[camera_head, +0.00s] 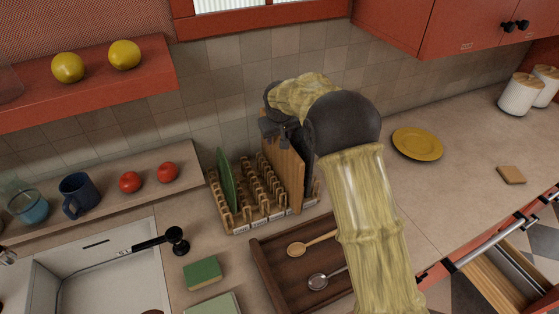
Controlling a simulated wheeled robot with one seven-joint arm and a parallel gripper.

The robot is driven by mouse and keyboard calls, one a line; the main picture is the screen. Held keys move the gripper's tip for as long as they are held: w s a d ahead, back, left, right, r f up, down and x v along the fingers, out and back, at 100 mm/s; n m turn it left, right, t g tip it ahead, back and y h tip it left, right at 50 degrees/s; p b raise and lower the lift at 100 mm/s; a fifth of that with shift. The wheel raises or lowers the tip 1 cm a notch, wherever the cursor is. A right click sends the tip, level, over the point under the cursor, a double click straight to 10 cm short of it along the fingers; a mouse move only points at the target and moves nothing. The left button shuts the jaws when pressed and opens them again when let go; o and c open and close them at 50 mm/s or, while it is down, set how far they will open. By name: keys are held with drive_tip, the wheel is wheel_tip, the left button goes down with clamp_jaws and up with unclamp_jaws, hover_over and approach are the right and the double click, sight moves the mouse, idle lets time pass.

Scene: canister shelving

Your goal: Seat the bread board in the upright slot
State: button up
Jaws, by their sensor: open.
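The bread board (283,175) is a brown wooden panel. It stands close to upright at the right end of the wooden rack (262,222), among its pegs. A green plate (226,180) stands upright toward the rack's left side. My gripper (272,127) is at the board's top edge, seen from behind and partly hidden by my wrist. It is open; whether the fingers touch the board cannot be told. My arm hides the board's right side, and whether its bottom edge is fully down in the slot is not clear.
A dark wooden tray (265,265) with two spoons lies in front of the rack. Green sponge-like blocks (202,272) and a sink (100,275) are to the left. A yellow plate (418,144) lies on the right counter, which is mostly clear. A drawer stands open at lower right.

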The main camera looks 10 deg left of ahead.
clamp_jaws()
drive_tip(key=shift+w+d+r, duration=0.1)
drive_tip(key=shift+d, duration=0.15)
idle(1.0)
